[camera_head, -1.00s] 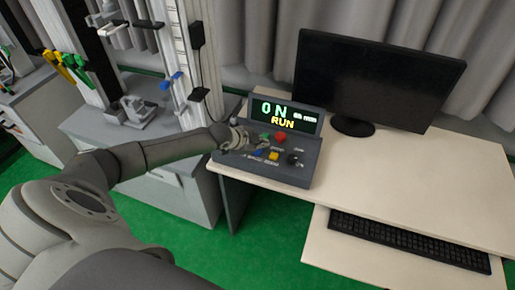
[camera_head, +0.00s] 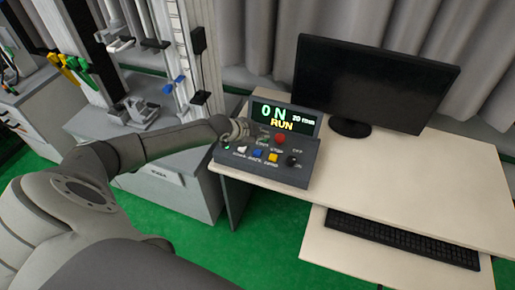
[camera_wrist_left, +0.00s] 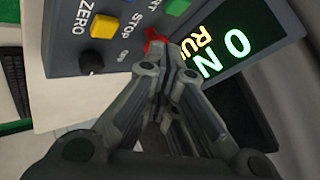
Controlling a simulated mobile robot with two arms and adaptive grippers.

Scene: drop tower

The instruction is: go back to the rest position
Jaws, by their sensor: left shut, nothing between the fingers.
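My left gripper (camera_head: 250,135) is at the control box (camera_head: 265,172), in front of its display and above the button panel. Its fingers are shut with nothing between them. In the left wrist view the closed fingertips (camera_wrist_left: 172,48) lie over the panel near the red button (camera_wrist_left: 154,38), with the display (camera_wrist_left: 225,45) beyond. I cannot tell if they touch the box. The red button (camera_head: 280,139), yellow button (camera_head: 273,158), blue button (camera_head: 257,154) and black knob (camera_head: 292,161) show. The gripper partly hides the green button. My right gripper is not in view.
The box stands on a pale desk (camera_head: 400,180) with a monitor (camera_head: 370,80) behind it and a keyboard (camera_head: 400,240) on a lower shelf. The drop tower (camera_head: 120,60) on its grey cabinet (camera_head: 165,180) rises at the left. Green floor (camera_head: 190,245) is open in front.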

